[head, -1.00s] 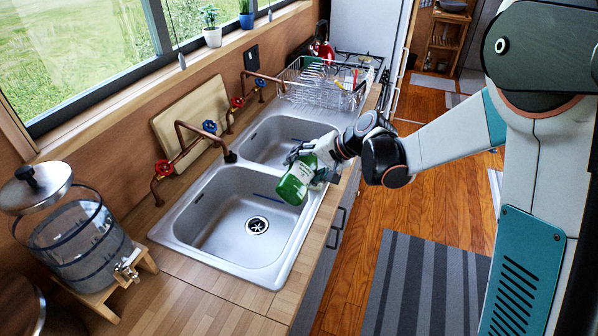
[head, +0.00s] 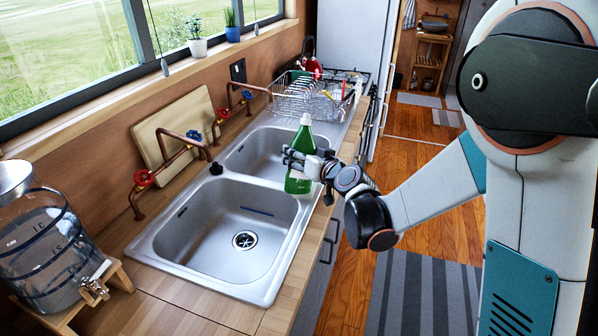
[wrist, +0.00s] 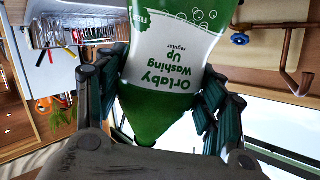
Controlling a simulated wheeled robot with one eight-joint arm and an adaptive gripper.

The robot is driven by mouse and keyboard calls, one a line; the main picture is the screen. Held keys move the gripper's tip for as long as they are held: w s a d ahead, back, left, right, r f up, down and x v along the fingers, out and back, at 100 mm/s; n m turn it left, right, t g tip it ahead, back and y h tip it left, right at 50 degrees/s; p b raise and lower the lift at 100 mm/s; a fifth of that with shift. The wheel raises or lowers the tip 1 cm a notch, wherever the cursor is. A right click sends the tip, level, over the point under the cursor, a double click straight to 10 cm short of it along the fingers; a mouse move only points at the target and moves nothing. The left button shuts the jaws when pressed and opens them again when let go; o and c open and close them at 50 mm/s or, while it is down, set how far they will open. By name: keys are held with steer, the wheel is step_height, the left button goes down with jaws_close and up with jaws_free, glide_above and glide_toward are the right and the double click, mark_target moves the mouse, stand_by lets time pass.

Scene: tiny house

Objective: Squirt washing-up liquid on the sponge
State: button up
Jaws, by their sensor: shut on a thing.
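The green washing-up liquid bottle (head: 300,160) is upright in the head view, with its pale cap at the top. My gripper (head: 297,163) is shut on it, over the right side of the double sink. In the wrist view the bottle (wrist: 168,55) shows its "Washing Up" label, and the dark fingers of my gripper (wrist: 155,100) lie on both sides of it. I cannot make out a sponge in either view.
The double sink (head: 160,238) has two empty-looking basins. Copper taps (head: 165,160) and a wooden board stand behind it. A dish rack (head: 310,100) with crockery is beyond it. A glass water dispenser (head: 45,250) stands at the left. The front counter is bare.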

steer(key=shift+w+d+r+n+t+y+b, duration=0.1)
steer(key=shift+w+d+n+t+y+b, duration=0.1)
steer(key=shift+w+n+t+b, duration=0.35)
steer(key=shift+w+d+r+n+t+y+b, duration=0.15)
steer(key=shift+w+d+n+t+b, duration=0.1)
steer(key=shift+w+t+b, duration=0.45)
steer(key=shift+w+d+r+n+t+y+b, duration=0.1)
steer(key=shift+w+d+n+t+b, duration=0.15)
steer(key=shift+w+n+b, duration=0.4)
steer(key=shift+s, duration=0.15)
